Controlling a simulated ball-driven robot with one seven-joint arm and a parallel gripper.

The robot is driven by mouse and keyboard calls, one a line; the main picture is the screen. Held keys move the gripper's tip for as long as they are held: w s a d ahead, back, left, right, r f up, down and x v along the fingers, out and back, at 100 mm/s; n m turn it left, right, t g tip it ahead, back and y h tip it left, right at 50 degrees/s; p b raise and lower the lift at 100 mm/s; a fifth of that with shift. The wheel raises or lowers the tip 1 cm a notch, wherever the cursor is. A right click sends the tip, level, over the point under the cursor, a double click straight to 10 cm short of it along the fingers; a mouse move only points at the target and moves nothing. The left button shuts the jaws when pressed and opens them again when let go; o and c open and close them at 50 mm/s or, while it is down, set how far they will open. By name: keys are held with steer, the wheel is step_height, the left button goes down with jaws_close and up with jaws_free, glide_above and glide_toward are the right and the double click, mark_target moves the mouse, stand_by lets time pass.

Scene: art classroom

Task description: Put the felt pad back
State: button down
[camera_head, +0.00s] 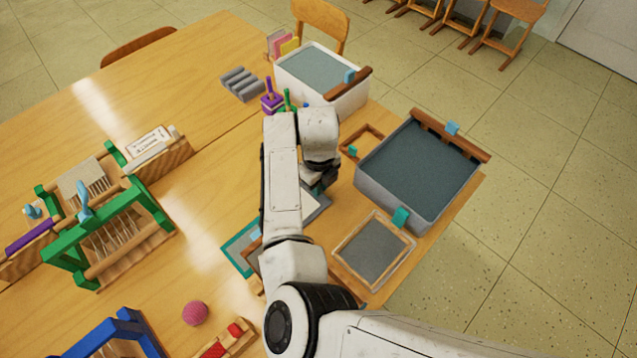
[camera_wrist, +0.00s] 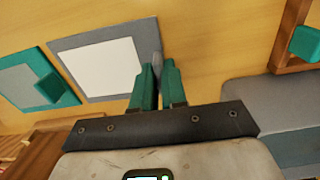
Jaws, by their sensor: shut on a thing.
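My gripper (camera_wrist: 158,82) is shut on a thin grey piece (camera_wrist: 157,62) seen edge-on between its green fingers; it may be the felt pad, but I cannot be sure. Just beyond it lies a grey mat (camera_wrist: 64,44) with a white sheet (camera_wrist: 100,68) on it. To its left is a teal-edged grey pad (camera_wrist: 10,60) with a teal block (camera_wrist: 47,88) on it. In the head view my gripper (camera_head: 322,187) is low over the table and partly hidden by my arm. The teal-edged pad (camera_head: 229,251) shows left of my arm, mostly covered.
A grey tub (camera_head: 368,188) with a wooden bar and a framed screen (camera_head: 345,262) stand right of my gripper. A white tub (camera_head: 350,101) and small coloured tools (camera_head: 272,102) are behind. A green loom (camera_head: 70,245) is at left. The table is clear between loom and arm.

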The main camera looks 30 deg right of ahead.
steer(key=c, duration=1.2)
jaws_free()
step_height(320, 180, up, 12)
steer(key=shift+r, duration=0.1)
